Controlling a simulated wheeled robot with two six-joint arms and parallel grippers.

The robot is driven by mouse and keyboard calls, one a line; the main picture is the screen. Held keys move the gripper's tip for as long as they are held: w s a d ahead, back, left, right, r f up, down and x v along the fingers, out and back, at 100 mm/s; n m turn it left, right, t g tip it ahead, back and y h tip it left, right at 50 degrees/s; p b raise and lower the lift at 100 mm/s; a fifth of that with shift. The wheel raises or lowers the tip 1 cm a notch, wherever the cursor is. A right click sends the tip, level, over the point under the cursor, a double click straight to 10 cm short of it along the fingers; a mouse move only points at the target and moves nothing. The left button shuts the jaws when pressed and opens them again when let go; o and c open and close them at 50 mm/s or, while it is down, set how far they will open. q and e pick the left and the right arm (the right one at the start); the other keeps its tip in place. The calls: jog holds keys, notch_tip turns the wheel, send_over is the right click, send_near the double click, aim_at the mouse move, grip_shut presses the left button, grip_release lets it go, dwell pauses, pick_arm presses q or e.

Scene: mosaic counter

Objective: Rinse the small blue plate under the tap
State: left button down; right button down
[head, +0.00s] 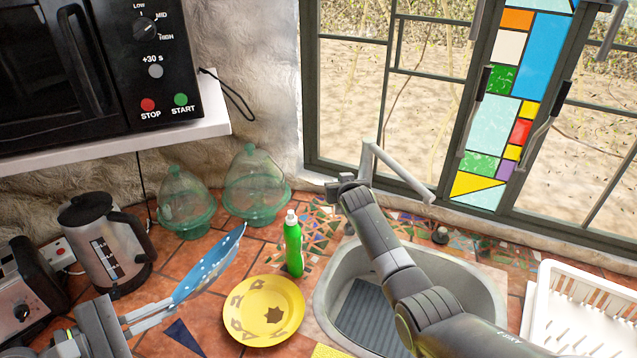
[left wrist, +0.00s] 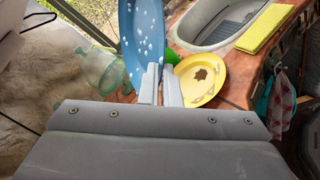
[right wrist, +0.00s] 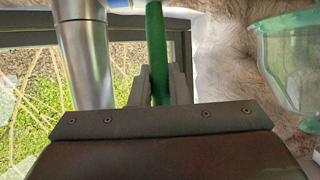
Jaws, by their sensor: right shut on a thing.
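The small blue plate (head: 207,268) with white spots is tilted steeply above the counter, left of the yellow plate. My left gripper (head: 168,309) is shut on its lower edge; the plate also shows in the left wrist view (left wrist: 141,38). The tap's grey spout (head: 400,172) reaches out over the sink (head: 335,285), and no water stream shows. My right gripper (head: 345,188) is at the tap, partly hidden by my own arm. In the right wrist view it is shut on a green lever (right wrist: 157,45) beside the silver tap body (right wrist: 86,60).
A yellow plate (head: 262,311) and a green bottle (head: 292,248) stand between the blue plate and the sink. Two green glass domes (head: 254,180), a kettle (head: 103,245) and a toaster (head: 22,300) are at left. A white rack (head: 580,305) is at right.

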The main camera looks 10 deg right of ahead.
jog(key=c, duration=1.4)
grip_release()
jog(key=shift+s, duration=0.1)
jog(key=shift+b+v, duration=0.3)
jog(key=shift+v, duration=5.55)
jog(key=shift+f, duration=0.1)
